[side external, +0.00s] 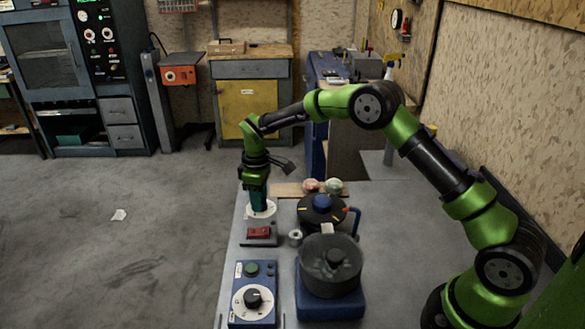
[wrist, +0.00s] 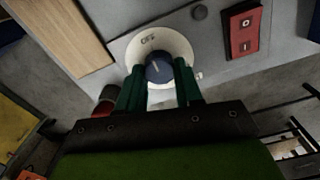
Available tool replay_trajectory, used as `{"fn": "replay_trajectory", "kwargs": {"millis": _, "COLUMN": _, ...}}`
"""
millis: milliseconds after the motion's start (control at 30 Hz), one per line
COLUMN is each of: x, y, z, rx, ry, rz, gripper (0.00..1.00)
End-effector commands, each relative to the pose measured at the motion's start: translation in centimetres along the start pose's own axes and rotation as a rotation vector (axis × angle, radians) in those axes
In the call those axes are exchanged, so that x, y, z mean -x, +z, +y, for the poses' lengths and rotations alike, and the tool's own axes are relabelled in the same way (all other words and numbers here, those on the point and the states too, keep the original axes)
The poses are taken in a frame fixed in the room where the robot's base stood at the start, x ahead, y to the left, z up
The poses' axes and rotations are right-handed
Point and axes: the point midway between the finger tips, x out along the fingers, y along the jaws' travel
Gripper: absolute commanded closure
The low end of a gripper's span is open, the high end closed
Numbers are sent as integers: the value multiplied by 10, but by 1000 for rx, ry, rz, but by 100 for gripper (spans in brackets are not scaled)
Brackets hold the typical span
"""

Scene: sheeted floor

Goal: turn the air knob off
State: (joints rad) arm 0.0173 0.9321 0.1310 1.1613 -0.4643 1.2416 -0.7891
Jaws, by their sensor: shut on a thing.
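The air knob (wrist: 158,71) is a dark blue round knob with a pale pointer line, on a white dial plate (wrist: 148,42) marked OFF, in the wrist view. The OFF mark lies on the plate's far side, up and left of the knob. My gripper (wrist: 160,78) has its green fingers on either side of the knob and is shut on it. In the side view my gripper (side external: 259,205) points down onto the white dial plate (side external: 268,211) at the bench's far left; it hides the knob there.
A red rocker switch (side external: 259,233) stands just nearer the camera. A blue box with a black dial (side external: 253,298) is at the bench front. A wooden board (wrist: 60,35) lies beside the dial.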

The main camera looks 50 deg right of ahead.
Motion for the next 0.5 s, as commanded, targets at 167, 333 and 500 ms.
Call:
{"fn": "replay_trajectory", "kwargs": {"millis": 167, "x": 2, "y": 0, "z": 0, "rx": 12, "ry": 1, "rz": 2, "gripper": 95}}
{"fn": "replay_trajectory", "kwargs": {"millis": 333, "x": 2, "y": 0, "z": 0, "rx": 12, "ry": 2, "rz": 2, "gripper": 95}}
{"fn": "replay_trajectory", "kwargs": {"millis": 500, "x": 2, "y": 0, "z": 0, "rx": 12, "ry": 2, "rz": 2, "gripper": 57}}
